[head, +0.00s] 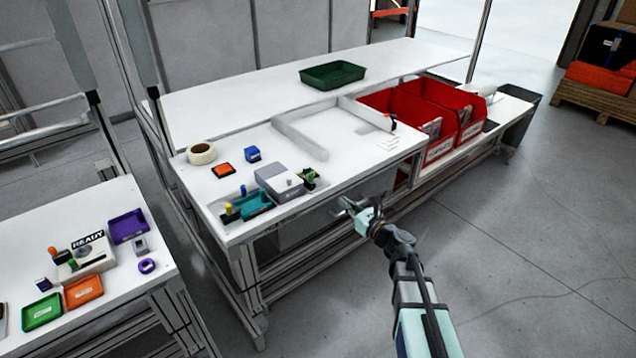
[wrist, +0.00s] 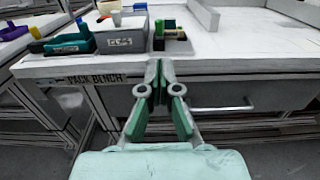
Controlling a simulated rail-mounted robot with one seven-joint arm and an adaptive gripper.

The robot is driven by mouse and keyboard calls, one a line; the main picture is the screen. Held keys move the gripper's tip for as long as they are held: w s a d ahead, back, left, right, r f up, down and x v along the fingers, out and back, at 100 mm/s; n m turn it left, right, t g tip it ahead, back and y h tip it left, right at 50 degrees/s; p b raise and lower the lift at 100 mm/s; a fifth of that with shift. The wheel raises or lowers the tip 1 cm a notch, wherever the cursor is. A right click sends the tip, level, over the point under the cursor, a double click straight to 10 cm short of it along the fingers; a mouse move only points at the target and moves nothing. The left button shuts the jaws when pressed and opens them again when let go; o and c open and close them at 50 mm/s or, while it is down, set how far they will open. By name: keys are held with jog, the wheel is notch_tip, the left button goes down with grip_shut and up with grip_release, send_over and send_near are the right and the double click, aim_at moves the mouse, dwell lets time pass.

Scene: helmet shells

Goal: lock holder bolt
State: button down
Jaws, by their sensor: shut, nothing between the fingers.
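My gripper (head: 350,205) is shut and empty, just off the front edge of the white bench (head: 340,165). In the wrist view its fingertips (wrist: 160,66) meet in front of the bench edge, below a small dark fixture with green and yellow parts (wrist: 171,32). That fixture (head: 308,179) stands right of a grey box (head: 280,182) with a knob on top. The box (wrist: 122,40) carries a label. I cannot tell which part is the holder bolt. A small black and red piece (head: 392,123) stands near the bench's right side.
A teal tray (head: 254,206) stands left of the grey box, with blue and yellow-topped pieces beside it. Red bins (head: 440,110) stand right. The bench front right of the fixture is clear.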

dwell(0.3)
jog(key=p+x, duration=0.4)
jog(key=x, duration=1)
jog(key=shift+w+a+f+b, duration=0.2)
jog(key=shift+w+a+b, duration=0.15)
jog(key=shift+b, duration=0.15)
jog(key=shift+w+a+r+b, duration=0.15)
jog(key=shift+w+a+b, duration=0.15)
jog(key=shift+w+a, duration=0.1)
jog(key=shift+s, duration=0.1)
